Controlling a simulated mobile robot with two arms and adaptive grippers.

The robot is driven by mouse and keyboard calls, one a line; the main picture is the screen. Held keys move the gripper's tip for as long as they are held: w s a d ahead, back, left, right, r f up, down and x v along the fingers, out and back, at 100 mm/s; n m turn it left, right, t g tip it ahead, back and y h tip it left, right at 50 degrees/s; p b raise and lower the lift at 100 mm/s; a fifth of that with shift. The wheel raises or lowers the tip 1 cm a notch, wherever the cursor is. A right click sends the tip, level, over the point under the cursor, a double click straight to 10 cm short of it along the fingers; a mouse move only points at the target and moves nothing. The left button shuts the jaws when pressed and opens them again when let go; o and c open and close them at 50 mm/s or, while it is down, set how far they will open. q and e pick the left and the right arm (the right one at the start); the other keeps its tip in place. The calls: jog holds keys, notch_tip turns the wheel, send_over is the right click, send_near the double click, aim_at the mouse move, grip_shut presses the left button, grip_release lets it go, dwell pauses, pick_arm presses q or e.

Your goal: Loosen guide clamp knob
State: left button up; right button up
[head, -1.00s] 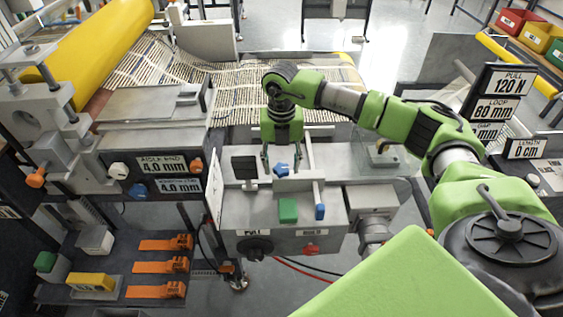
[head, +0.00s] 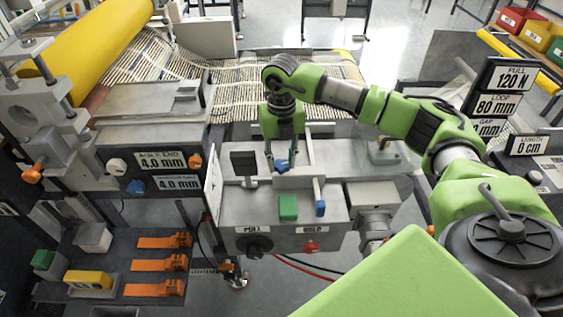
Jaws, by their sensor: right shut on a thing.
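The fingers and wrist partly cover the knob. The guide bar (head: 300,181) lies just in front of it on the housing. My left gripper does not show.
A green block (head: 288,207) and a blue-ended handle (head: 320,207) stand in front of the knob. A dark box (head: 243,164) stands to its left. Striped mesh (head: 235,90) runs behind. Orange clamps (head: 160,264) lie on the lower left shelf.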

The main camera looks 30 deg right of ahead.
jog(key=n+b, duration=0.2)
jog(key=n, duration=0.1)
jog(key=shift+f+n, duration=0.1)
jog(key=shift+n, duration=0.2)
jog(key=n+b, duration=0.2)
jog(key=n, duration=0.2)
jog(key=shift+n, duration=0.3)
jog(key=n+b, duration=0.1)
jog(key=n, duration=0.3)
jog(key=shift+b, duration=0.4)
jog(key=shift+n+b, duration=0.4)
jog(key=shift+n, duration=1.2)
jog(key=o, duration=1.1)
jog(key=shift+r, duration=0.2)
